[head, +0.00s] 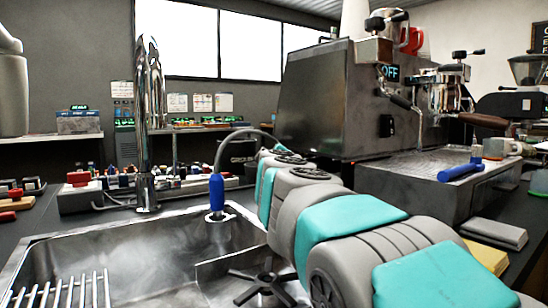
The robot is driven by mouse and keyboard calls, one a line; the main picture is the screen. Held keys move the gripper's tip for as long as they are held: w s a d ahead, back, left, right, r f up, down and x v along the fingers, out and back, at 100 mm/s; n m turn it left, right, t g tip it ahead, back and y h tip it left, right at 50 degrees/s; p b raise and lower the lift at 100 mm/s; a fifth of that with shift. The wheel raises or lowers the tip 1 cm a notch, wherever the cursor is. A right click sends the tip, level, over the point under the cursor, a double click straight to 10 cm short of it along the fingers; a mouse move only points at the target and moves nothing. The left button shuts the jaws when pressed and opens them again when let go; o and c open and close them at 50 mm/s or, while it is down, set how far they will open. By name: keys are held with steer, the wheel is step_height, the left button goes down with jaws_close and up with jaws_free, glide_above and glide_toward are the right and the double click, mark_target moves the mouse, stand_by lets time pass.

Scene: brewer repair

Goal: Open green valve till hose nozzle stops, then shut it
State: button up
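The hose nozzle appears to be the blue cylinder (216,192) at the back rim of the steel sink, upright. A grey hose (240,134) arches from its top to the right and passes out of sight behind my arm. I see no flow from the nozzle. I cannot make out a green valve; my arm covers the area below and left of the brewer. My arm reaches from the lower right toward the middle, and its gripper end is hidden behind its own links.
The steel sink (130,262) has a wire rack (62,292) at left. A tall chrome faucet (148,110) stands behind it. The brewer (318,95), its display reading OFF, stands at centre right. A blue-handled tool (460,173) lies on the drip tray (425,165).

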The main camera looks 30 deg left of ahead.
steer(key=shift+c, duration=0.2)
jaws_close()
stand_by(1.1)
